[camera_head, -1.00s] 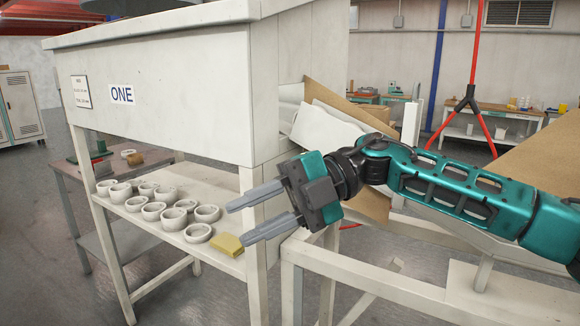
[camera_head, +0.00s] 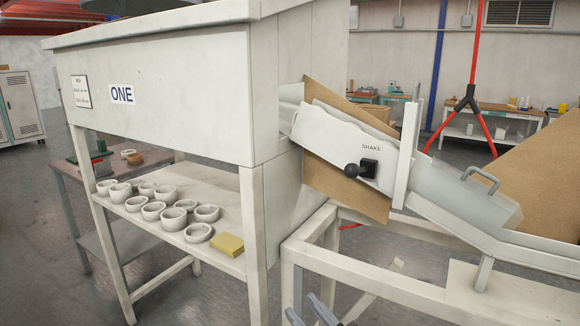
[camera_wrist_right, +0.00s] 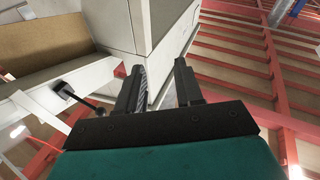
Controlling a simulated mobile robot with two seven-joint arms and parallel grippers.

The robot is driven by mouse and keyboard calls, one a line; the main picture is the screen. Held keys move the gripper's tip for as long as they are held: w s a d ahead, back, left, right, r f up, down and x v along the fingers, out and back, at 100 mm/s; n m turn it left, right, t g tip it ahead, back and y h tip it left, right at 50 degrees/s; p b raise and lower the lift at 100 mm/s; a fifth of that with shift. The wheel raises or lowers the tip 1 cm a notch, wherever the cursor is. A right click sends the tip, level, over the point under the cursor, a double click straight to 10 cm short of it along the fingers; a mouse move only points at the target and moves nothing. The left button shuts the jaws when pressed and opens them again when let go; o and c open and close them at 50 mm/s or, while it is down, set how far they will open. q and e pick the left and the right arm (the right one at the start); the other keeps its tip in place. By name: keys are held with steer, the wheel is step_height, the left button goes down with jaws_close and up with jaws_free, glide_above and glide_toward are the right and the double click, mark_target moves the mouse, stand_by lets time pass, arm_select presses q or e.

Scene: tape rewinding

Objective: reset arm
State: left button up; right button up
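My right gripper (camera_head: 308,314) shows only as fingertips at the bottom edge of the head view, below the white frame. In the right wrist view my right gripper (camera_wrist_right: 160,85) has its two dark fingers apart with nothing between them. The rest of my right arm is out of the head view. My left gripper is in neither view.
A white machine marked ONE (camera_head: 165,95) stands above a shelf (camera_head: 205,180) with several white rings (camera_head: 173,218) and a yellow block (camera_head: 229,245). A chute with a black SHAKE lever (camera_head: 353,170) and a white frame (camera_head: 370,285) are at right.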

steer(key=s+d+f+m+g+h, duration=0.3)
steer(key=s+d+f+h, duration=0.2)
steer(key=f, duration=0.5)
steer(key=s+d+f+m+g+h, duration=0.3)
steer(key=s+d+f+h, duration=0.1)
steer(key=s+d+f, duration=0.5)
step_height(320, 180, down, 2)
steer(key=shift+s+d+f+h, duration=0.1)
steer(key=shift+s+d+h, duration=0.3)
steer(key=shift+s, duration=0.75)
steer(key=shift+c, duration=0.2)
